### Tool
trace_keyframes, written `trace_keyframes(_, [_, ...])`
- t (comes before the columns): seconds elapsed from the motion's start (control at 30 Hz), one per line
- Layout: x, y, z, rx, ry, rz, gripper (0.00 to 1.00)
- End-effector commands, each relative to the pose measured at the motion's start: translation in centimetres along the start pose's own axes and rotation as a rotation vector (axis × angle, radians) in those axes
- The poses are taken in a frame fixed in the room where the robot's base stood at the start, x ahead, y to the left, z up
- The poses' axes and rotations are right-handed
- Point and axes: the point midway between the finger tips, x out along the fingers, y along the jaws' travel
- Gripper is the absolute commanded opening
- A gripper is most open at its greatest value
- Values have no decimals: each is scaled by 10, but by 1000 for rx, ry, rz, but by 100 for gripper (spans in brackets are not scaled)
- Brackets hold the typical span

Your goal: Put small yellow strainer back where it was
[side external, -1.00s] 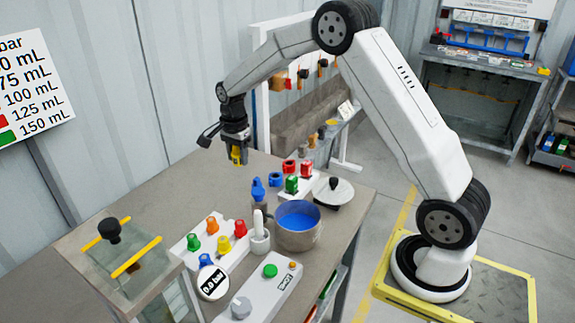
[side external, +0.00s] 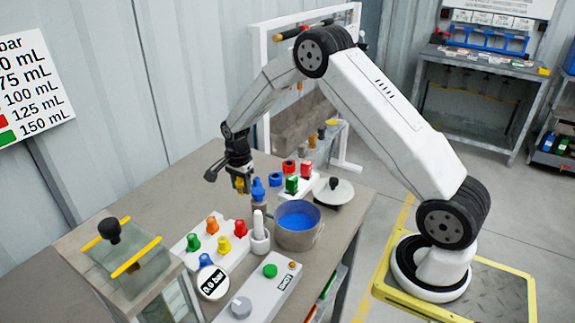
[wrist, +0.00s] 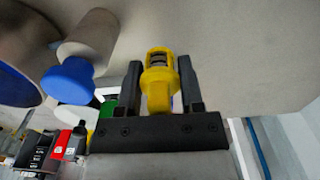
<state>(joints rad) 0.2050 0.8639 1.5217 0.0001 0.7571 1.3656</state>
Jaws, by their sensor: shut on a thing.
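My gripper (side external: 240,184) is shut on the small yellow strainer (wrist: 159,80). In the wrist view the strainer stands between the two dark fingers (wrist: 160,88), its slotted end pointing away from the gripper. In the side external view the yellow strainer (side external: 239,187) shows at the fingertips, low over the grey bench and just left of the blue-topped cylinder. I cannot tell whether it touches the bench. A white rack (side external: 310,184) with red, green and blue strainer-like parts stands to the right of the gripper.
The blue-topped cylinder (side external: 258,190) stands close to the gripper's right. A metal pot (side external: 298,238) of blue liquid, a white block with coloured knobs (side external: 190,243) and a white-handled pestle and mortar (side external: 260,240) stand nearer the camera.

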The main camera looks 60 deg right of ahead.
Motion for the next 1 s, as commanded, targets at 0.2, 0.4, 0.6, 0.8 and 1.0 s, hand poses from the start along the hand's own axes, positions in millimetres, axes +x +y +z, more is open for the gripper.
trace_keyframes(0.2, [17, 0, 0, 0, 0, -1, 0])
trace_keyframes(0.4, [20, 0, 0, 0, 0, -1, 0])
trace_keyframes(0.6, [39, 0, 0, 0, -1, 2, 0])
trace_keyframes(0.8, [54, 0, 0, 0, 0, -1, 0])
trace_keyframes(1.0, [54, 0, 0, 0, 0, -2, 0])
